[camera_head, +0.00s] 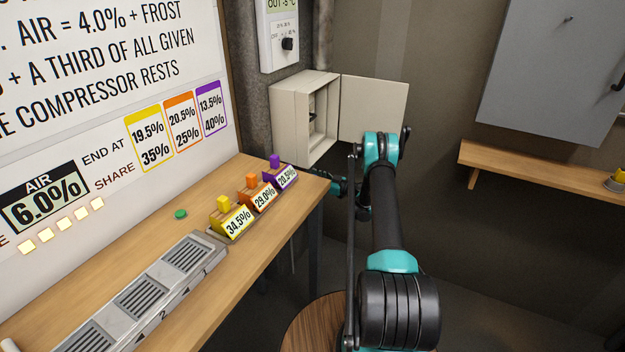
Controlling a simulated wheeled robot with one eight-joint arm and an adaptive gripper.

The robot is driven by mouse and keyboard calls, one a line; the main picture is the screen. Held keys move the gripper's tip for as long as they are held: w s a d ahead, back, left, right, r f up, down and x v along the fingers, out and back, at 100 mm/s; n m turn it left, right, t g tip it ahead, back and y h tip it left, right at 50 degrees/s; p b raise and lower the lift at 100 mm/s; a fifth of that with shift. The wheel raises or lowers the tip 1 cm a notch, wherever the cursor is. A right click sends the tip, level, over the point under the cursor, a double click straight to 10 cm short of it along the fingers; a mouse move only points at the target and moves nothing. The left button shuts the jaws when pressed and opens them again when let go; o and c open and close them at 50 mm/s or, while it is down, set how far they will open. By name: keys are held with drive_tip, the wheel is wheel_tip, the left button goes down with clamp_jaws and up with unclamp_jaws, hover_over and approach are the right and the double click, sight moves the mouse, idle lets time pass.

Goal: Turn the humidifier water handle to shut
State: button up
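I cannot identify a humidifier water handle for certain in this view. A cream wall box (303,142) stands with its door (374,108) swung open to the right. A small dark part shows inside the box, too small and shaded to make out. My arm rises in front of the wall, right of the box, and bends at a teal joint. Teal and black arm parts show low behind it, below the box and near the bench's far corner. My gripper's fingers cannot be seen.
A wooden bench (154,238) on the left holds yellow, orange and purple tagged blocks, a green button (181,214) and a grey vented unit (150,292). A round wooden top (303,325) is below. A shelf (540,171) and grey cabinet (556,70) are right.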

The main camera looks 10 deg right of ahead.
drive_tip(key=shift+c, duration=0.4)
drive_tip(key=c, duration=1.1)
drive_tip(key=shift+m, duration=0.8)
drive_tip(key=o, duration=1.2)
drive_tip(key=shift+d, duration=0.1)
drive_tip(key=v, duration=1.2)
